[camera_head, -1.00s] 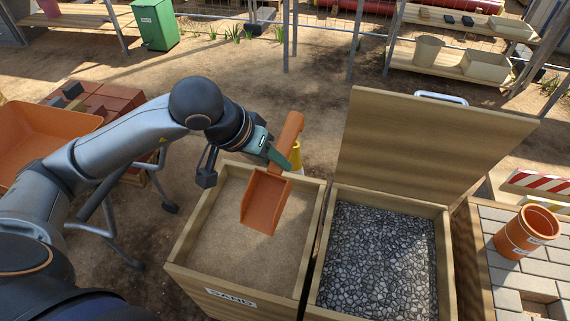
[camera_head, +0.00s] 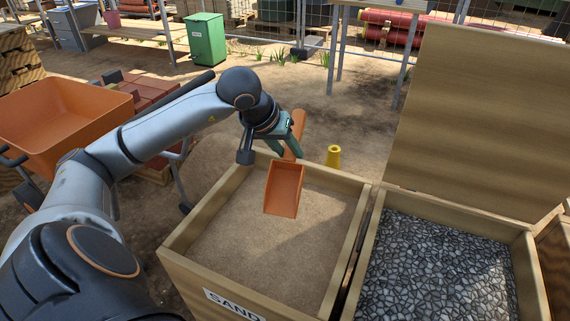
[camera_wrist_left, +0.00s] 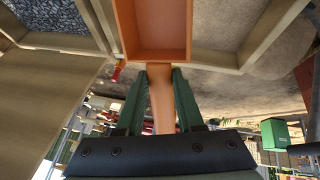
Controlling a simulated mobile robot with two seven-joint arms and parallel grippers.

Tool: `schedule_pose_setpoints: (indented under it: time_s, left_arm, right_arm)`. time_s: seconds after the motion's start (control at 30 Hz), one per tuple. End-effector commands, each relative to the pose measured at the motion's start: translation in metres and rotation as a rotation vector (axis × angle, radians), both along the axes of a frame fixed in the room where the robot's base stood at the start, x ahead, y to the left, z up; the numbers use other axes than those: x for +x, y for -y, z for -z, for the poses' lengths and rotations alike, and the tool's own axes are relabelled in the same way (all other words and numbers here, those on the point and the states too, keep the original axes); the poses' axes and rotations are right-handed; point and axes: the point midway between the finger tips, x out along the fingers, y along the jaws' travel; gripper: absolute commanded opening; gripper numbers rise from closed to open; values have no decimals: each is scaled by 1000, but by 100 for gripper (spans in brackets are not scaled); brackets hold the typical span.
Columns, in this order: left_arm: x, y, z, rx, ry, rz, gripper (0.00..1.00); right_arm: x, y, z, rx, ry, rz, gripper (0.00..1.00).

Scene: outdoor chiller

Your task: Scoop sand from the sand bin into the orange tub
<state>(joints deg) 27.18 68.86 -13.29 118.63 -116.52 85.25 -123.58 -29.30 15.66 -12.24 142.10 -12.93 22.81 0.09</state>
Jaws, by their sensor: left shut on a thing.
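My left gripper (camera_head: 287,140) is shut on the handle of an orange scoop (camera_head: 285,189), which hangs tilted over the sand bin (camera_head: 232,302). The scoop's pan shows bare orange, with no sand visible in it. In the left wrist view, the scoop (camera_wrist_left: 153,30) is ahead of my left gripper (camera_wrist_left: 160,72), whose fingers sit on either side of the handle. The bin is open, marked SAND, and holds brown sand (camera_head: 268,240). The small orange tub at the right is outside the current head view. My right gripper is not in view.
A gravel bin (camera_head: 525,262) with its lid (camera_head: 470,115) raised stands right beside the sand bin. An orange wheelbarrow (camera_head: 62,120) stands at the left. A yellow object (camera_head: 333,157) is behind the sand bin. A green bin (camera_head: 206,40) stands farther back.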

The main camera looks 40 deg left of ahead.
Motion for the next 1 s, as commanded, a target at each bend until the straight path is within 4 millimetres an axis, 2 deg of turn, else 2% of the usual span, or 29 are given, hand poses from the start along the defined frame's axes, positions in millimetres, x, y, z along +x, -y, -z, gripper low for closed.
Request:
schedule_pose_setpoints:
  time_s: [0.03, 0.13, 0.27, 1.0]
  left_arm:
    - [0, -4, 8, 0, 3, -11, 0]
    - [1, -8, 11, 0, 5, -22, 0]
    - [1, -9, 18, -1, 4, -24, 0]
    - [1, -9, 127, 2, 4, -22, 0]
  right_arm:
    - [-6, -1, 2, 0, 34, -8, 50]
    - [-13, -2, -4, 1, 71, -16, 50]
    - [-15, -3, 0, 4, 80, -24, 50]
    - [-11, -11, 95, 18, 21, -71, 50]
